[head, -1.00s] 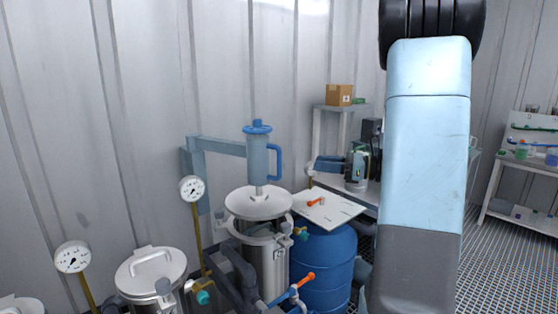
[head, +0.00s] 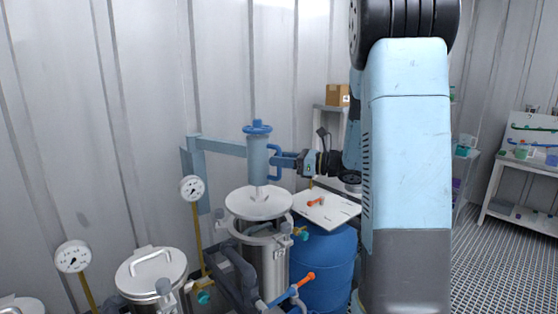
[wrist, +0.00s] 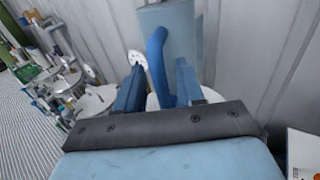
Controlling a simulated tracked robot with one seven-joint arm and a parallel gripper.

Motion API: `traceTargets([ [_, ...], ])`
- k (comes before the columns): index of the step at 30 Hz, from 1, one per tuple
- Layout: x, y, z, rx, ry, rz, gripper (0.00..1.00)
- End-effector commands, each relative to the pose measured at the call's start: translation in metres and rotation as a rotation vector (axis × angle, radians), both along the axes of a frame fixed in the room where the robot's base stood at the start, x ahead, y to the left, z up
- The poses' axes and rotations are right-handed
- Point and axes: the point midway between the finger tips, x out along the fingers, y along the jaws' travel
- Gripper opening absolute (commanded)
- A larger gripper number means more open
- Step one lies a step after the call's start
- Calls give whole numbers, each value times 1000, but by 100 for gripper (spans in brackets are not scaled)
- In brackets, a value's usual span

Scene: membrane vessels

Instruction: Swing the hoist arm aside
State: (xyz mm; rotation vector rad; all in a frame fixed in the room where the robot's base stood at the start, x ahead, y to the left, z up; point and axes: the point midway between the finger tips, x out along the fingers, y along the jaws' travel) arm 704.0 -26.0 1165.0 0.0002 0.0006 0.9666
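The hoist arm is a light blue beam (head: 222,147) running from a post at the wall to an upright cylinder (head: 257,165) with a blue cap. A blue handle (wrist: 157,62) stands out from the cylinder's side. A round pale lid (head: 245,206) hangs on a rod below the cylinder, over a steel vessel (head: 268,262). My gripper (head: 275,158) reaches in from the right at the handle. In the wrist view, its two blue fingers (wrist: 159,85) stand apart on either side of the handle, with gaps showing.
A blue barrel (head: 325,268) with a white board (head: 335,210) on top stands right of the vessel. Another lidded vessel (head: 150,270) and gauges (head: 192,188) are to the left. Pipes with an orange-handled valve (head: 304,280) run in front. Grating floor is open at right.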

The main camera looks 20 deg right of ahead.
Motion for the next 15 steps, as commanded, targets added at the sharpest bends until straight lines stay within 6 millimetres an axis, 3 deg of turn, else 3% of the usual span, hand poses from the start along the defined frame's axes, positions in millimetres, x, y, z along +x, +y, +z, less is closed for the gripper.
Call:
traceTargets([
  [12,4,7,0,0,0,0,38],
  [15,4,6,0,0,0,0,29],
])
